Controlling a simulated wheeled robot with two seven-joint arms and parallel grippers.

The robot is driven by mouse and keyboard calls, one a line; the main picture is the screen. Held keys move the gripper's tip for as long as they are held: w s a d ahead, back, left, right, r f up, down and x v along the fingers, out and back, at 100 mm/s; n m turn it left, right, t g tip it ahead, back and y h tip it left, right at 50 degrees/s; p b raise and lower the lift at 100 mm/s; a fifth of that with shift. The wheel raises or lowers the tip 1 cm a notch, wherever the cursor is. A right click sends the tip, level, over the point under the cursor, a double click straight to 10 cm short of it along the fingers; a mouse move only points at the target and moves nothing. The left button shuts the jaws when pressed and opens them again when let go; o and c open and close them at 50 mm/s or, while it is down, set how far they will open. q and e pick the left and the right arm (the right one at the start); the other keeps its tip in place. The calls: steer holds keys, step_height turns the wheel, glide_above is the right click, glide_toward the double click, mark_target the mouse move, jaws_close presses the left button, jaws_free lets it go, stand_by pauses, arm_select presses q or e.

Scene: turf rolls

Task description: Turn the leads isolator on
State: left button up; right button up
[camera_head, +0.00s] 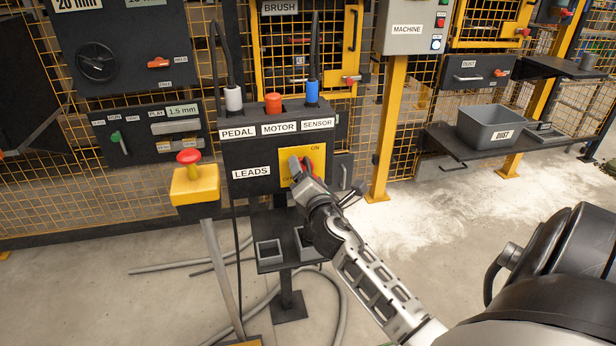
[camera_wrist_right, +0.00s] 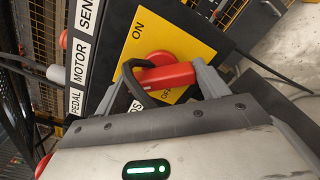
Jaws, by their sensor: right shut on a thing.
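The leads isolator is a yellow plate (camera_head: 318,158) marked ON and OFF, with a red rotary handle (camera_head: 294,164), on the dark box labelled LEADS. In the right wrist view the handle (camera_wrist_right: 172,76) lies between the fingers, beside the OFF mark, with the yellow plate (camera_wrist_right: 190,42) behind it. My right gripper (camera_head: 306,172) is shut on the red handle and hides part of it and of the OFF mark in the head view. The ON mark is clear of the gripper. My left gripper is not in view.
White, red and blue plugs sit on top of the box, above the PEDAL, MOTOR and SENSOR labels. A red emergency button on a yellow post (camera_head: 195,185) stands left. Small grey trays (camera_head: 268,252) are below. A grey DUST bin (camera_head: 490,128) stands on the right shelf.

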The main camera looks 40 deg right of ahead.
steer(key=m, duration=0.7)
steer(key=shift+d+f+m, duration=0.1)
steer(key=shift+f+m, duration=0.05)
steer(key=shift+m, duration=0.55)
steer(key=o, duration=1)
steer(key=shift+s, duration=0.1)
steer(key=v, duration=0.7)
steer(key=shift+s, duration=0.25)
